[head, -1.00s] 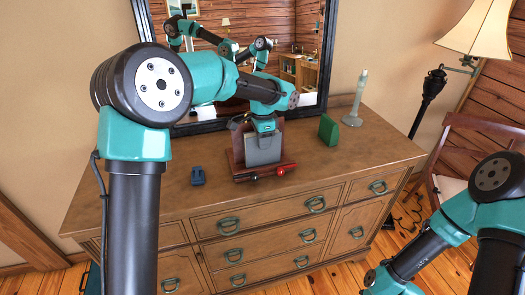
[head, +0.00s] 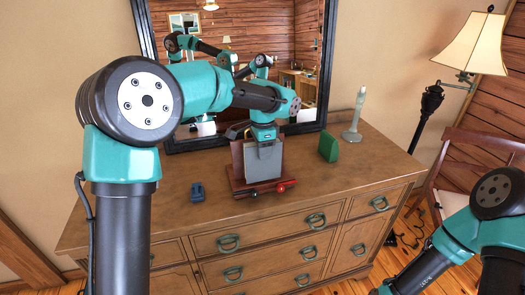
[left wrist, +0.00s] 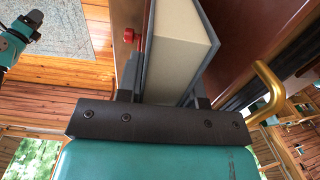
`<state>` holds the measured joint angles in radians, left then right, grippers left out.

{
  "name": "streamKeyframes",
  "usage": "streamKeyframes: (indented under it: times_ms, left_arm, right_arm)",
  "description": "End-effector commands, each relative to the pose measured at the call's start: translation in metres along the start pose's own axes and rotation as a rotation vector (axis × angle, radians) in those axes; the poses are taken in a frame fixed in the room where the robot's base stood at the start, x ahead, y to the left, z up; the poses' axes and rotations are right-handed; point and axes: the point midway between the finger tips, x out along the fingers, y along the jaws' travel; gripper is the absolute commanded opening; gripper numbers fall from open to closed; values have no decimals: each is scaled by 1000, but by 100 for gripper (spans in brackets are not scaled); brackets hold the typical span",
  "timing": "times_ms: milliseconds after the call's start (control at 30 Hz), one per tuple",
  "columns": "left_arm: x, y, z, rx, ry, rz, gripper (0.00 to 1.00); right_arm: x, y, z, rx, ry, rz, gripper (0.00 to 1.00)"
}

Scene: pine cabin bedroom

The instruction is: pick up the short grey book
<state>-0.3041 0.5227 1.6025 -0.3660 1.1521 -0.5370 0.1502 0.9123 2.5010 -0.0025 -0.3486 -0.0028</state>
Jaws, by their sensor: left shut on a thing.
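The short grey book (head: 264,163) stands upright in front of a reddish-brown wooden stand (head: 238,165) on the dresser. My left gripper (head: 263,141) comes down from above and is shut on the book's top part. In the left wrist view the book's cream page block (left wrist: 178,45) and grey cover lie between the two fingers of my left gripper (left wrist: 168,88). Whether the book's lower edge touches the stand cannot be told. My right arm shows at the lower right of the head view, but its gripper is out of the picture.
A red-knobbed rod (head: 281,188) lies along the stand's front. On the dresser top (head: 220,215) are a small blue object (head: 197,192) at left, a green block (head: 328,147) and a pale candlestick (head: 354,120) at right. A dark-framed mirror (head: 150,60) stands behind.

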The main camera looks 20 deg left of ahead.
Motion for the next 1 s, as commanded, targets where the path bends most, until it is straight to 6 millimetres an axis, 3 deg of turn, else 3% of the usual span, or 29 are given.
streamKeyframes:
  times_ms: [167,600,800,1000]
  left_arm:
    - [-4,25,7,3,2,-2,2]
    - [-12,118,34,2,1,-1,2]
    - [-14,137,39,0,1,-1,2]
    - [-14,140,40,-1,1,-1,2]
  right_arm:
    - [0,0,0,0,0,0,43]
    - [0,0,0,0,0,0,43]
    - [0,0,0,0,0,0,43]
    - [0,0,0,0,0,0,43]
